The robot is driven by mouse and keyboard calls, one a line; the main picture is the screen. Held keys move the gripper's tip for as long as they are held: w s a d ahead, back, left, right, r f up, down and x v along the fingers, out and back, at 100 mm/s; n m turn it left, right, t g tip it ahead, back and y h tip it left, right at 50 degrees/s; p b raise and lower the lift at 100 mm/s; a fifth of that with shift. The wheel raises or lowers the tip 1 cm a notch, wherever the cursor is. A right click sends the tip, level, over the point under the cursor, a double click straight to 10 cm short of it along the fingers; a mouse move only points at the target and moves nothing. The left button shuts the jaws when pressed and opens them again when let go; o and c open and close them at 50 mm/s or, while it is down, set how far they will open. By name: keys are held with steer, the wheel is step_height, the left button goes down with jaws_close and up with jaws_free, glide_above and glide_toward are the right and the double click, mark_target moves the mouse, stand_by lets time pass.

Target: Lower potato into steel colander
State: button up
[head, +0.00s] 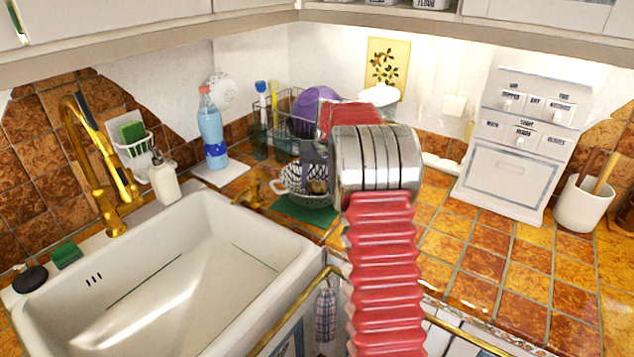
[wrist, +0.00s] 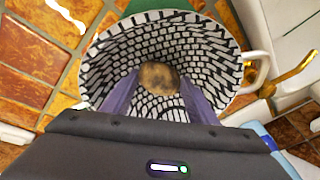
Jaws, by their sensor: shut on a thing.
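The steel colander (head: 292,178) has a black-and-white perforated wall and light handles; it stands on the counter beside the sink. In the wrist view its wall (wrist: 205,50) surrounds the brown potato (wrist: 158,77). My gripper (wrist: 157,86) has purple fingers closed on the potato from both sides. The potato is within the colander's rim as seen from above; whether it touches the bottom cannot be told. In the head view my arm covers part of the colander, and the potato (head: 317,187) shows only small at my gripper (head: 314,178).
A green mat (head: 306,213) lies under the colander. A dish rack (head: 270,137) with a purple bowl (head: 311,104) stands behind. A blue bottle (head: 212,130) and the sink (head: 170,280) are left. The tiled counter (head: 490,260) at right has clear room.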

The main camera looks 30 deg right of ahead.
steer(key=shift+f, duration=0.6)
stand_by(0.7)
steer(key=o, duration=1.2)
steer(key=v, duration=1.3)
steer(key=shift+s+a+r, duration=0.1)
steer(key=shift+r, duration=0.25)
